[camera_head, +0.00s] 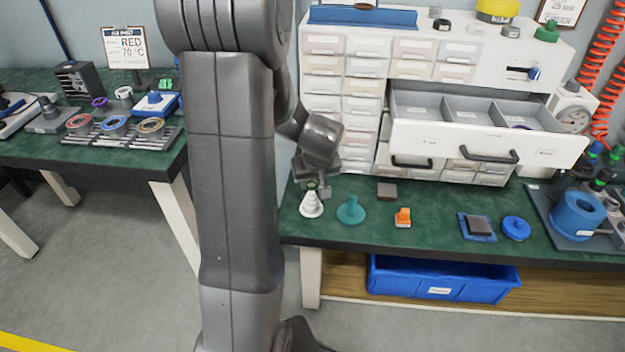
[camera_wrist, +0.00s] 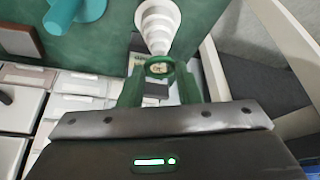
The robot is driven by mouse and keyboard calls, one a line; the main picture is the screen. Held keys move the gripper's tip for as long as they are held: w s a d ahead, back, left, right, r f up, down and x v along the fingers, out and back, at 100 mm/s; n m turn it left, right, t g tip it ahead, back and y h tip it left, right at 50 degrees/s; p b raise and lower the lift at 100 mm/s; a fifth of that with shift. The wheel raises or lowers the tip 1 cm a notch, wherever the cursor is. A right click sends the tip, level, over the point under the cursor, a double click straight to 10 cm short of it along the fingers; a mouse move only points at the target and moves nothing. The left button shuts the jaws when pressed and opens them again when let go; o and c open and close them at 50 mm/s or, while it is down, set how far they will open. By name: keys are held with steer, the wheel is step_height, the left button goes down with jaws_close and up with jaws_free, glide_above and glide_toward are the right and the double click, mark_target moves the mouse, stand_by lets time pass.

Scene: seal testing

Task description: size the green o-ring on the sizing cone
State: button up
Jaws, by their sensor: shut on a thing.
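The white stepped sizing cone (camera_head: 311,206) stands upright near the left end of the green bench; it also shows in the wrist view (camera_wrist: 158,22). My gripper (camera_head: 318,187) is just above its narrow top. In the wrist view my gripper (camera_wrist: 160,75) is shut on the green o-ring (camera_wrist: 154,60), which sits between the fingertips at the cone's tip. I cannot tell whether the ring is around the tip or just above it. In the head view the ring is small and partly hidden by my gripper.
A teal cone-shaped piece (camera_head: 351,211) stands close right of the sizing cone, with an orange piece (camera_head: 403,218) and a dark block (camera_head: 387,191) beyond. The drawer cabinet (camera_head: 345,110) rises behind, its wide drawer (camera_head: 475,150) pulled open. A blue bin (camera_head: 445,279) is below.

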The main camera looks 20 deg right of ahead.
mark_target(313, 189)
steer(key=shift+f+b, duration=1.45)
steer(key=shift+f, duration=0.2)
steer(key=o, duration=1)
steer(key=shift+r, duration=0.1)
steer(key=shift+r, duration=0.1)
step_height(313, 189, up, 9)
steer(key=p, duration=0.6)
